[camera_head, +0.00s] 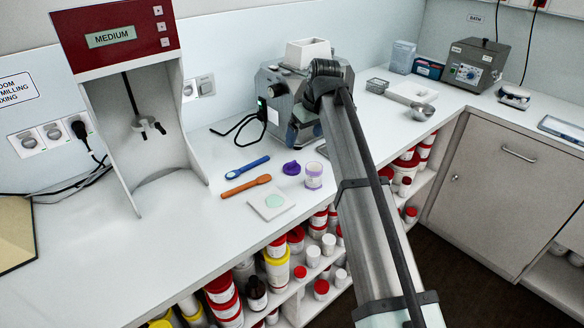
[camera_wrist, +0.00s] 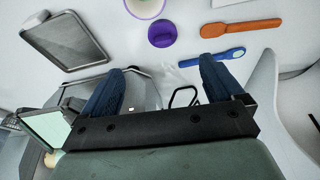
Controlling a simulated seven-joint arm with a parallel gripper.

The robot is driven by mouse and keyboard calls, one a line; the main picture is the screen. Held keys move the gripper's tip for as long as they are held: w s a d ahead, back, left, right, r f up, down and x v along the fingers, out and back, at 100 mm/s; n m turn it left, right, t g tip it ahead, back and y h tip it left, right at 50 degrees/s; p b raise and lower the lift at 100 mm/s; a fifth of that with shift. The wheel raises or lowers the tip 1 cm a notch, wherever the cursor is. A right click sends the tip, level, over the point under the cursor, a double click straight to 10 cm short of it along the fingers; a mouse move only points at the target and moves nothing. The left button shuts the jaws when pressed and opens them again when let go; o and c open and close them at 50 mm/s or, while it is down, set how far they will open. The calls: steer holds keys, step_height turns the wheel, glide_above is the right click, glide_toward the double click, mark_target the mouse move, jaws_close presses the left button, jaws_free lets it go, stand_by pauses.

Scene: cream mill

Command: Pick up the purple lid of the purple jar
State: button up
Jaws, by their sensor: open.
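The purple lid (camera_head: 291,168) lies on the white counter, just left of and behind the jar. It also shows in the wrist view (camera_wrist: 162,33) as a round purple piece. The jar (camera_head: 313,176) stands upright and uncovered, pale with a purple band; only part of it shows at the top of the wrist view (camera_wrist: 145,6). My gripper (camera_wrist: 162,75) is open, with its two blue fingers apart and nothing between them. The lid is beyond the fingertips, roughly centred between them.
A blue spatula (camera_head: 247,167) and an orange spatula (camera_head: 246,186) lie left of the lid. A white tile with a pale green disc (camera_head: 270,202) lies in front. A grey machine (camera_head: 290,95) stands behind, and the medium mixer (camera_head: 125,90) at left.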

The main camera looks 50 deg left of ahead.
steer(key=s, duration=0.1)
glide_above(293, 163)
steer(key=d, duration=0.2)
steer(key=shift+n, duration=0.4)
steer(key=f, duration=0.8)
steer(key=shift+s+a, duration=0.25)
steer(key=shift+s, duration=0.15)
steer(key=shift+w+x, duration=0.2)
steer(key=shift+x, duration=1.1)
steer(key=shift+w+x, duration=0.2)
steer(key=shift+x, duration=1.1)
steer(key=shift+c, duration=0.4)
steer(key=c, duration=1)
